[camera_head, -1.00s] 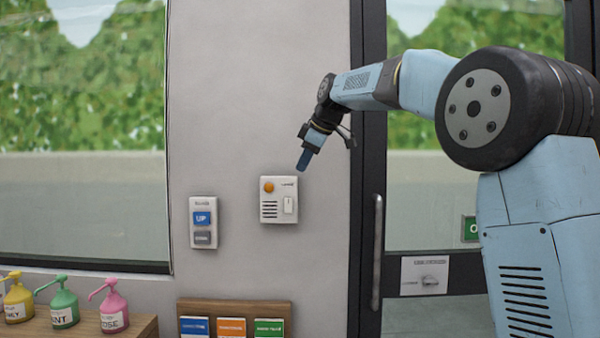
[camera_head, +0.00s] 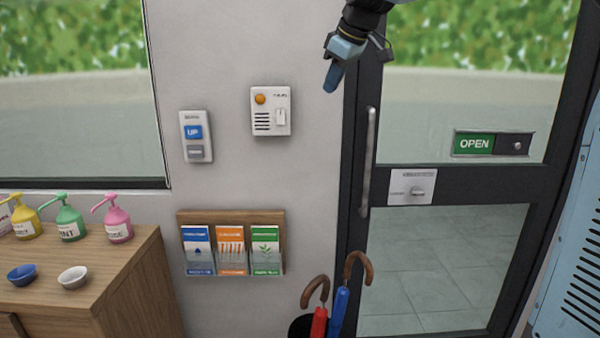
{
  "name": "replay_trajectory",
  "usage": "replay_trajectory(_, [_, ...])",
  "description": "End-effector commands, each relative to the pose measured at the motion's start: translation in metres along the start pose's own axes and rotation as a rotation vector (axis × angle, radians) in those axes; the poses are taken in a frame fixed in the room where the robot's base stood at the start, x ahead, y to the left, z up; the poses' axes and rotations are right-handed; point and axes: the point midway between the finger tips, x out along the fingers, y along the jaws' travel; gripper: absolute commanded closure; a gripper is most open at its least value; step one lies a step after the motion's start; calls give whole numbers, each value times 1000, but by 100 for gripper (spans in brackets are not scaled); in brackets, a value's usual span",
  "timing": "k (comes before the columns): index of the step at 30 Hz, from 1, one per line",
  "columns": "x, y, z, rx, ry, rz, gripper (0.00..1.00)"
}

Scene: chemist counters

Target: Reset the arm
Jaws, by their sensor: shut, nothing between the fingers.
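My gripper (camera_head: 333,78) is at the top of the head view, in front of the door frame's left edge. Its blue fingers are together, point down and hold nothing. A white wall panel (camera_head: 270,111) with an orange button and a switch is to the left of the gripper, apart from it in the picture. Part of my arm is cut off by the top edge, and a light blue part of my body shows at the right edge.
A grey UP panel (camera_head: 196,136) and a leaflet rack (camera_head: 232,216) are on the wall. A counter (camera_head: 120,262) at left holds pump bottles (camera_head: 118,221) and two bowls. Umbrellas (camera_head: 340,308) stand below. The glass door has a handle (camera_head: 369,160) and an OPEN sign (camera_head: 475,144).

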Motion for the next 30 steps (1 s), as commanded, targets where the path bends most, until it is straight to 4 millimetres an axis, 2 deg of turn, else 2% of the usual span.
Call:
replay_trajectory(1, [-7, -9, 20, 49, -14, 13, 100])
replay_trajectory(10, [-27, -62, 128, 356, -81, 89, 100])
replay_trajectory(21, [-22, -148, 263, 727, -135, 190, 100])
replay_trajectory(27, [-9, -192, 319, 888, -149, 235, 100])
replay_trajectory(30, [-4, -204, 336, 935, -151, 249, 100])
